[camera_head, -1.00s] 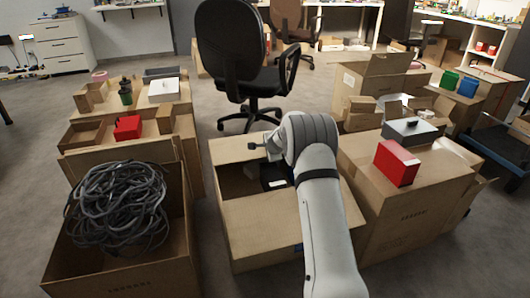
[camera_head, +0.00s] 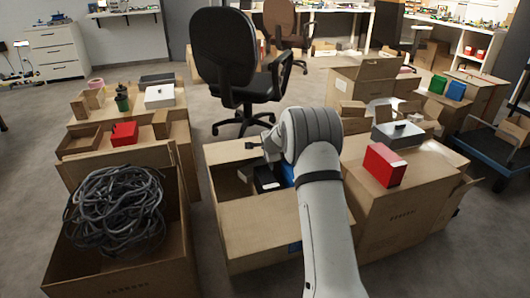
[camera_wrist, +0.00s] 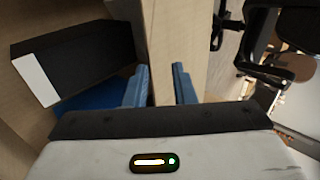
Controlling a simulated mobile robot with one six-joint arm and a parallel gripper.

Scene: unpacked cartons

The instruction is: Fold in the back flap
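The middle carton (camera_head: 262,222) stands open on the floor, with a black box (camera_head: 266,180) and something blue (camera_head: 288,172) inside. Its back flap (camera_head: 228,153) stands up along the far side, partly hidden by my arm. My gripper (camera_head: 256,147) is at the top of that flap. In the wrist view, my gripper (camera_wrist: 160,85) is open, its two blue fingers apart with a cardboard strip (camera_wrist: 172,45) between or below them. I cannot tell whether they touch it. The black box (camera_wrist: 80,60) lies left of the fingers.
A carton of dark cable (camera_head: 115,210) stands at left. A carton with a red box (camera_head: 384,165) on it stands close at right. An office chair (camera_head: 225,50) is behind the middle carton. Some bare floor shows between them.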

